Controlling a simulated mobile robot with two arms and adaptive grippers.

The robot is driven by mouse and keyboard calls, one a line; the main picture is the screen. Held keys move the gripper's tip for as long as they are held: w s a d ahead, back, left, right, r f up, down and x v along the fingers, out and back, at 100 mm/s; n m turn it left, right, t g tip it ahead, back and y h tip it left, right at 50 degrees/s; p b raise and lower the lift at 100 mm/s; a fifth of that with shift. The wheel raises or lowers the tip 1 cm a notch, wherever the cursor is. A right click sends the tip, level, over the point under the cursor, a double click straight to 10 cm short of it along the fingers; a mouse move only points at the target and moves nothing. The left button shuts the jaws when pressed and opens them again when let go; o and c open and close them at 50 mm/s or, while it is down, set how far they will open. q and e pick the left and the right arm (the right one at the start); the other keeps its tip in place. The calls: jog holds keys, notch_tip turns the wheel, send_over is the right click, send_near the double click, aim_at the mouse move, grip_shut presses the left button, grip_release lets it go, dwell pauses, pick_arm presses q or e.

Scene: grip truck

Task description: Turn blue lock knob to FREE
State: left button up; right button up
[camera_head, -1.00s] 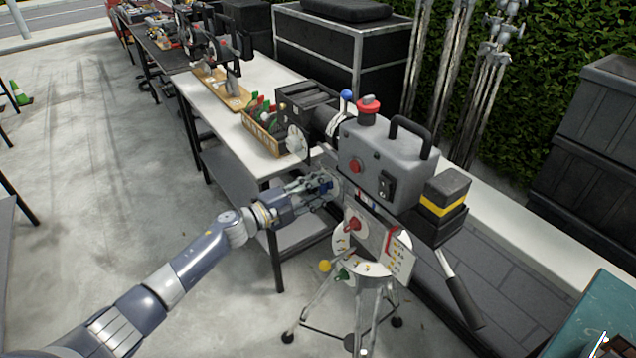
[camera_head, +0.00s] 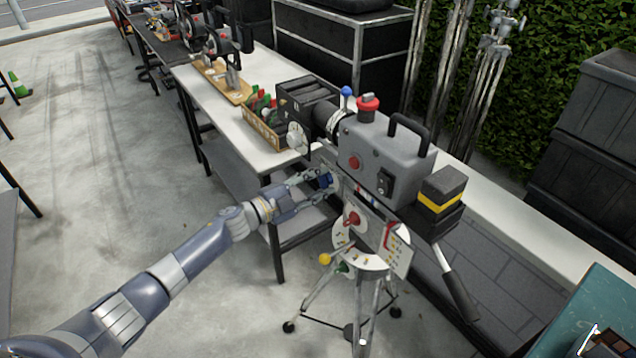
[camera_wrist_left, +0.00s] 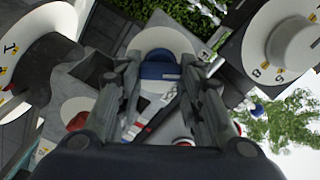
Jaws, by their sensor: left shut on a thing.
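The blue lock knob (camera_head: 327,180) is on the side of the grey camera head (camera_head: 372,155), which stands on a tripod (camera_head: 362,305). My left gripper (camera_head: 322,180) reaches it from the left, its fingers around the knob and shut on it. In the left wrist view the blue knob (camera_wrist_left: 160,71) sits between the two dark fingers, in front of a pale round plate (camera_wrist_left: 165,40). The knob's pointer and the FREE label cannot be read. My right gripper is not in view.
A red knob (camera_head: 352,219) and a round white dial plate (camera_head: 345,240) lie just below. A yellow ball-ended lever (camera_head: 325,259) and a black pan handle (camera_head: 460,297) stick out. A white table (camera_head: 220,105) stands behind.

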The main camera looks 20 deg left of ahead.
pick_arm(q)
jog(key=o, duration=0.9)
jog(key=shift+o, duration=0.8)
jog(key=shift+s+a, duration=0.1)
jog(key=v, duration=1.1)
jog(key=shift+s+a, duration=0.25)
jog(key=shift+s, duration=0.05)
